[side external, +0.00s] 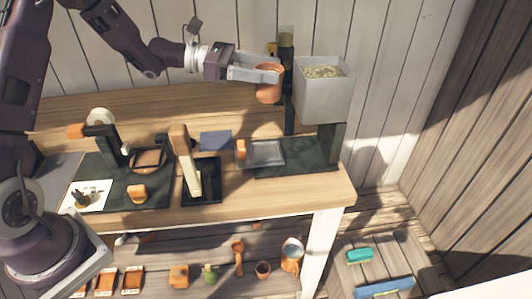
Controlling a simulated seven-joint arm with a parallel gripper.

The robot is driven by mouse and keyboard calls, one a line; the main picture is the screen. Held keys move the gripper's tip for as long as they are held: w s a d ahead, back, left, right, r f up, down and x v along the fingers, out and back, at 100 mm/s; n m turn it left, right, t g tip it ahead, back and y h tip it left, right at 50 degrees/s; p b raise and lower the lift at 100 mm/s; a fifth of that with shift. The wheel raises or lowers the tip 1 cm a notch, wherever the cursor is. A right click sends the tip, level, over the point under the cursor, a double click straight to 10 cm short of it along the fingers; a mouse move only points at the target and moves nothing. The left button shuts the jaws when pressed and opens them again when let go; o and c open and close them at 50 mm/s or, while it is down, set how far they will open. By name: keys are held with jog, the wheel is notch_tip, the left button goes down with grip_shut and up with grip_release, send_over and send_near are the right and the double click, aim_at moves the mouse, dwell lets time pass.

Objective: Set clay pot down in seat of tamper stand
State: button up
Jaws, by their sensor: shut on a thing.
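My gripper (274,73) is shut on a clay pot (268,94), an orange-brown cup. It holds the pot upright, well above the bench and just left of a grey hopper. A stand with a pale wooden upright (185,155) and a black base (203,190) stands at the middle of the bench, below and left of the pot. It may be the tamper stand, but I cannot tell for sure. Its seat cannot be made out clearly at this size. The pot's inside is hidden.
The grey hopper (325,95), full of pale grains, stands close right of the pot. A metal tray (266,153) lies below it. A dark machine (101,140) with a round wooden plate (147,160) is at left. Small orange vessels (263,268) stand on the lower shelf.

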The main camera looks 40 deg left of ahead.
notch_tip(320, 180, down, 17)
jog(key=shift+f, duration=0.45)
grip_shut()
jog(key=o, duration=1.4)
grip_release()
jog(key=shift+o, duration=1.1)
